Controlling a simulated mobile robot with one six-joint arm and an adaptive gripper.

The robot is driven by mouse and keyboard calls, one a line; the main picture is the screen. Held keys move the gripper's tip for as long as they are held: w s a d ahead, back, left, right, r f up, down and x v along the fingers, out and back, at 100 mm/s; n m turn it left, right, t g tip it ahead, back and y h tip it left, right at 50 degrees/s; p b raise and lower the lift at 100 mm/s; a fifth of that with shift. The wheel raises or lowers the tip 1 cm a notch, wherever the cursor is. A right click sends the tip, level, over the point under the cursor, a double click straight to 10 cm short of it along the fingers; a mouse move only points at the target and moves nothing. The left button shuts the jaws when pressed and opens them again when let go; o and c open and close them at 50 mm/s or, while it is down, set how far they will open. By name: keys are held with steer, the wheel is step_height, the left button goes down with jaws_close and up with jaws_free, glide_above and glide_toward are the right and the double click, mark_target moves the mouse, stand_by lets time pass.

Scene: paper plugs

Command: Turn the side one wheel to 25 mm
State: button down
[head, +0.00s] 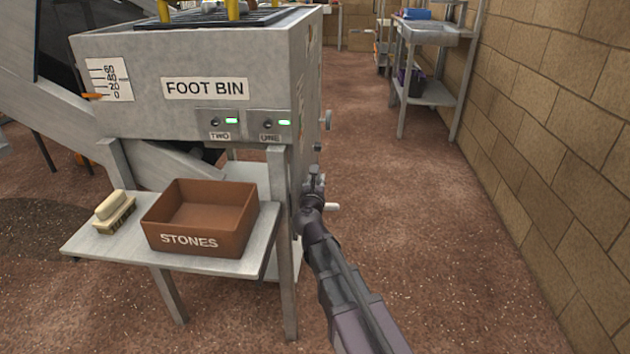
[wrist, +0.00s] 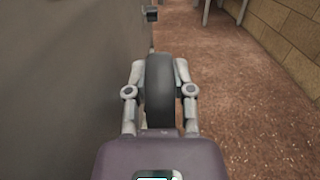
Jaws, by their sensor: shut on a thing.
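A dark wheel (wrist: 160,95) stands edge-on in the wrist view, beside the grey side wall of the bin. My gripper (wrist: 160,70) has one finger on each side of the wheel and is shut on it. In the head view my gripper (head: 314,184) is at the right side of the foot bin (head: 150,70), low down, and mostly hides the wheel. A white scale (head: 108,80) marked 0 to 60 is on the bin's front, with an orange pointer (head: 92,96) near 0. No scale for the wheel can be read.
Another knob (head: 327,120) sticks out farther along the bin's side. A shelf (head: 100,245) in front holds a brush (head: 114,211) and a brown STONES box (head: 195,240). The floor to the right is clear up to the block wall (head: 560,150).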

steer(key=shift+s+f+t+b, duration=0.2)
steer(key=shift+t+b, duration=0.3)
steer(key=shift+b, duration=0.55)
steer(key=t+b, duration=0.1)
steer(key=b, duration=0.1)
steer(key=t+b, duration=0.1)
steer(key=b, duration=0.1)
steer(key=t+b, duration=0.1)
steer(key=b, duration=0.1)
steer(key=shift+s+f+t, duration=0.3)
steer(key=shift+s+f, duration=0.05)
steer(key=shift+s+t+b, duration=0.1)
steer(key=shift+t+b, duration=0.4)
steer(key=shift+b, duration=0.3)
steer(key=shift+s+r+t+b, duration=0.1)
steer(key=shift+t+b, duration=0.2)
steer(key=shift+c, duration=2.4)
jaws_free()
steer(key=shift+r+p, duration=0.2)
steer(key=shift+p, duration=0.35)
